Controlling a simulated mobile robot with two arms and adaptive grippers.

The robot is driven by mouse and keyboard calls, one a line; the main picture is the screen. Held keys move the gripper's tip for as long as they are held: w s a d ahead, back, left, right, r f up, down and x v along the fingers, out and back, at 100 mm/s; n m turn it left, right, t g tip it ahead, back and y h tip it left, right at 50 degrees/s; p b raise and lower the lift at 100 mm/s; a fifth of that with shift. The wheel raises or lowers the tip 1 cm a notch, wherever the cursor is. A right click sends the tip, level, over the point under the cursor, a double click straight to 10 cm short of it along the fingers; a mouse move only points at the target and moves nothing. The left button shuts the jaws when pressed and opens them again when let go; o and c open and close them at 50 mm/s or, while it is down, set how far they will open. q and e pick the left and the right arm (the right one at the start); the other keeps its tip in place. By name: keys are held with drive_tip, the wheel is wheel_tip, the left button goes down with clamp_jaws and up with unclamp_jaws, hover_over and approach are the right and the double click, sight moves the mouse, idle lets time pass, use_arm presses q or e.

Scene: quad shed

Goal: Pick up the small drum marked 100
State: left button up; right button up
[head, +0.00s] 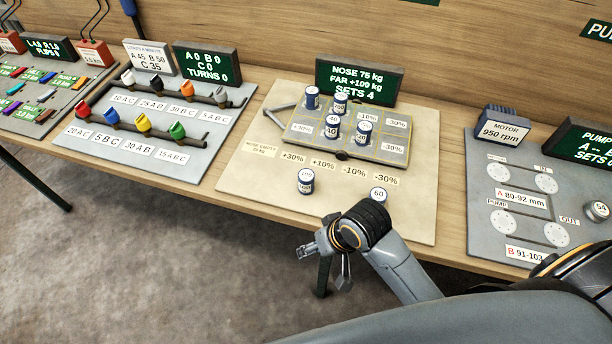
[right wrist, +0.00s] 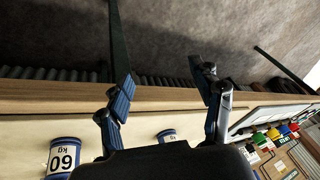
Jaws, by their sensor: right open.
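The small drum whose label appears to read 100 (head: 306,181) stands upright on the beige board's front part, in the head view. A similar drum marked 60 (head: 378,197) stands to its right, partly behind my right arm. My right gripper (head: 322,266) is open and empty, in front of the table edge and nearer to me than both drums. In the right wrist view the drum marked 60 (right wrist: 63,157) shows upside down at lower left. Another drum (right wrist: 167,136) is mostly hidden behind the gripper body, its number unreadable. My left gripper is not in view.
A sign (head: 358,82) reads NOSE 75 kg, FAR +100 kg, SETS 4. Board space left of the 100 drum is clear.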

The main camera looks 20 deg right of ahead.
drive_tip(key=w+a+r+m, duration=0.1)
drive_tip(key=w+a+r, duration=0.3)
drive_tip(key=w+r, duration=0.1)
wheel_tip(320, 180, up, 11)
drive_tip(key=m+g+h, duration=0.3)
drive_tip(key=m, duration=0.5)
hover_over(306, 175)
drive_tip(key=f, duration=0.2)
drive_tip(key=f+p, duration=0.1)
drive_tip(key=f, duration=0.5)
drive_tip(key=shift+w+d+f, duration=0.2)
drive_tip(key=shift+w+d, duration=0.05)
drive_tip(key=f, duration=0.1)
drive_tip(key=f+p, duration=0.1)
drive_tip(key=f, duration=0.1)
drive_tip(key=f+p, duration=0.1)
drive_tip(key=f, duration=0.1)
drive_tip(key=shift+s+a, duration=0.2)
drive_tip(key=shift+s, duration=0.1)
drive_tip(key=shift+f, duration=0.2)
drive_tip(key=c, duration=1.3)
drive_tip(key=shift+r, duration=0.1)
